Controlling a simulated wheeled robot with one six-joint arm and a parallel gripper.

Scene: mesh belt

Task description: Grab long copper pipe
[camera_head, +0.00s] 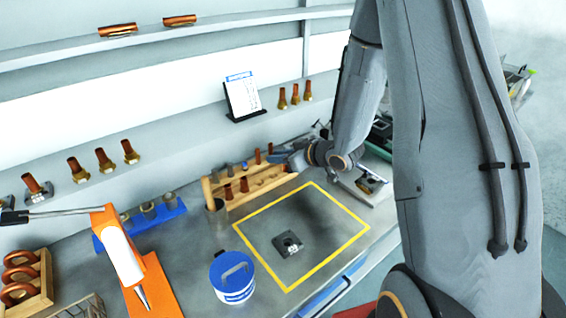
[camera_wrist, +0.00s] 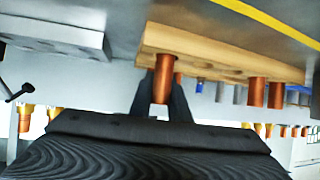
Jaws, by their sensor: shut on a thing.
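A wooden rack (camera_head: 262,190) stands on the bench, with several short copper pipes in it. In the wrist view, the rack (camera_wrist: 220,57) appears inverted, with the pipes pointing down. My gripper (camera_wrist: 161,100) has its two dark fingers closed on the sides of one copper pipe (camera_wrist: 163,78) at the rack's end. The pipe's other end still meets the wooden board. Two more copper pipes (camera_wrist: 257,91) sit further right in the rack. In the head view, my gripper (camera_head: 282,158) is at the rack's far right end, and the held pipe is hard to make out there.
A yellow-outlined area (camera_head: 345,243) with a small dark block (camera_head: 288,244) lies in front of the rack. A blue-lidded tub (camera_head: 233,280), an orange tool stand (camera_head: 158,275) and a blue holder (camera_head: 160,217) stand left. Shelves behind carry copper fittings and a sign (camera_head: 243,95).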

